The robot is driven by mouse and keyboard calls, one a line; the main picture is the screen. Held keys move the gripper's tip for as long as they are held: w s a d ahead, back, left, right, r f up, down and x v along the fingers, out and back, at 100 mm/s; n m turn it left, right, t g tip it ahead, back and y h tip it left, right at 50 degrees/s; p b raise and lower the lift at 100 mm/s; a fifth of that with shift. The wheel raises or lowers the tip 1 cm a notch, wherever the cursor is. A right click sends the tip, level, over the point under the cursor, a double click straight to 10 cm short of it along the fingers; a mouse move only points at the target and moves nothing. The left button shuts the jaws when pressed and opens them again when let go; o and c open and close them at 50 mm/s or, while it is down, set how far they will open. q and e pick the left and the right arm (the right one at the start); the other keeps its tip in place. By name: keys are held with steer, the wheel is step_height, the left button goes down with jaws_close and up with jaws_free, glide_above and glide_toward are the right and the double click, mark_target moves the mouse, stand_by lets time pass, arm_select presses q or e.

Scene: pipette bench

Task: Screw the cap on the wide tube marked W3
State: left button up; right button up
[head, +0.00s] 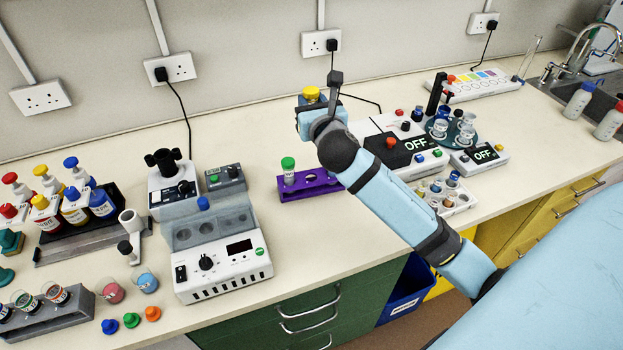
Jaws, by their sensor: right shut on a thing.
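My right arm reaches in from the right, and its gripper (314,103) is raised above the back of the bench. It is shut on a yellow cap (312,92), whose top shows at the jaws; the jaws hide whatever is below it. A purple rack (322,187) stands below and in front of the gripper. A tube with a green cap (288,168) stands upright in its left part. The marking W3 cannot be read on any tube here. My left gripper is not in view.
Loose blue (110,326), green (132,320) and orange (153,313) caps lie at the front left. A grey-white instrument (222,270) stands left of the rack.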

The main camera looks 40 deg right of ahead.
step_height(320, 180, down, 15)
steer(key=b, duration=0.2)
steer(key=shift+r, duration=0.1)
steer(key=shift+f+b, duration=0.55)
steer(key=shift+f, duration=1.35)
steer(key=shift+f, duration=0.15)
steer(key=o, duration=1)
